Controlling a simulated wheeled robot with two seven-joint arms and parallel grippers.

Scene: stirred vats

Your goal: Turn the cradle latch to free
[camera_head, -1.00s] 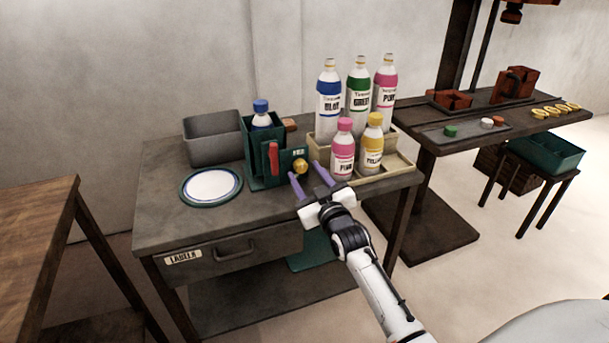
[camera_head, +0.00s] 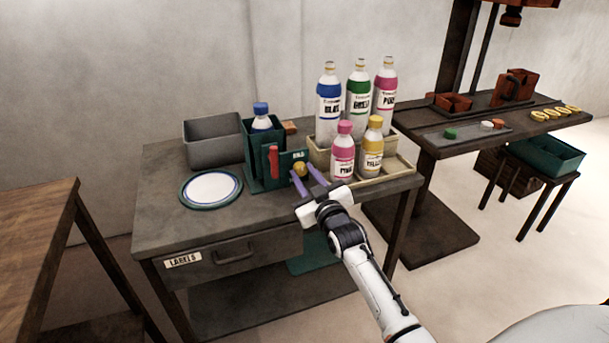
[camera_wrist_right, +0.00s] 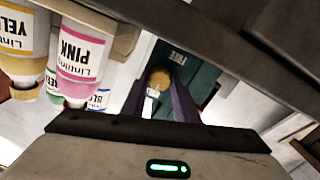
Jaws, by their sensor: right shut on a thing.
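The green cradle (camera_head: 257,140) stands on the grey table and holds a blue-capped bottle (camera_head: 261,118). A red upright piece (camera_head: 273,161) is on its front. To the right is a green plate (camera_head: 288,157) with a round yellow latch knob (camera_head: 299,169). In the right wrist view the knob (camera_wrist_right: 159,77) sits between my fingers, below lettering that reads FREE (camera_wrist_right: 177,57). My right gripper (camera_head: 302,172) has purple fingers, one on each side of the knob, and is shut on it. Its exact contact is small and partly hidden. My left gripper is not in view.
Pink (camera_head: 343,155) and yellow (camera_head: 373,150) bottles stand just right of my gripper in a beige tray (camera_head: 400,171). Taller bottles stand behind. A white plate (camera_head: 211,188) and grey bin (camera_head: 213,143) are at the left. The table's front left is clear.

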